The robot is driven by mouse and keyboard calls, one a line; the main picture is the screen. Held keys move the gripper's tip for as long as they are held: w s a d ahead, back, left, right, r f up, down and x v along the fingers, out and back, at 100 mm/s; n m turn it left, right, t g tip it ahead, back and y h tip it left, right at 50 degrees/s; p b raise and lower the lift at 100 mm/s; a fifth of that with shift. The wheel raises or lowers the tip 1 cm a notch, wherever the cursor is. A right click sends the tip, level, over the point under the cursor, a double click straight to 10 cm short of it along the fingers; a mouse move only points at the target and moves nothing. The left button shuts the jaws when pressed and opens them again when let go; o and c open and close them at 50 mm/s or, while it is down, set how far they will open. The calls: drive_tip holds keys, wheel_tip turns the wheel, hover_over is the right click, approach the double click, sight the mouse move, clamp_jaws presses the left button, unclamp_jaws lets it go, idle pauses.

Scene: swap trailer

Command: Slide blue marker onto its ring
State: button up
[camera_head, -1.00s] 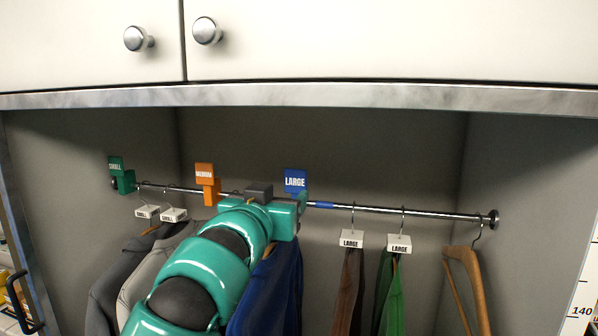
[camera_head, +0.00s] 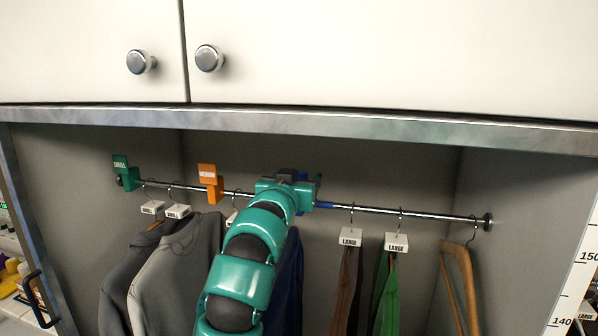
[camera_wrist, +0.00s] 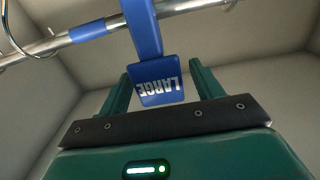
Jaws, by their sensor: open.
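The blue marker (camera_wrist: 148,35), labelled LARGE, hangs on the rail. Its label plate lies between the two fingers of my gripper (camera_wrist: 160,78) in the wrist view, with gaps at its sides. My gripper is open around it; the fingers do not grip it. In the head view my gripper (camera_head: 298,190) hides most of the marker. The blue ring (camera_wrist: 88,32) is a short band on the rail, apart from the marker. It lies left of the marker in the wrist view and right of my gripper in the head view (camera_head: 323,205).
The metal rail (camera_head: 425,212) crosses the closet. The green SMALL marker (camera_head: 121,166) and orange MEDIUM marker (camera_head: 208,176) are to the left. LARGE-tagged hangers (camera_head: 350,237) and a bare wooden hanger (camera_head: 458,260) are right. Clothes hang below and a cabinet (camera_head: 400,50) is above.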

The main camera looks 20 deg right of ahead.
drive_tip(key=shift+w+d, duration=0.3)
drive_tip(key=shift+w, duration=0.1)
drive_tip(key=c, duration=1.4)
drive_tip(key=shift+f+b, duration=0.35)
drive_tip(key=shift+b, duration=0.8)
drive_tip(key=b, duration=0.2)
drive_tip(key=shift+s+d+b, duration=0.1)
drive_tip(key=shift+d+b, duration=0.05)
drive_tip(key=shift+b, duration=0.15)
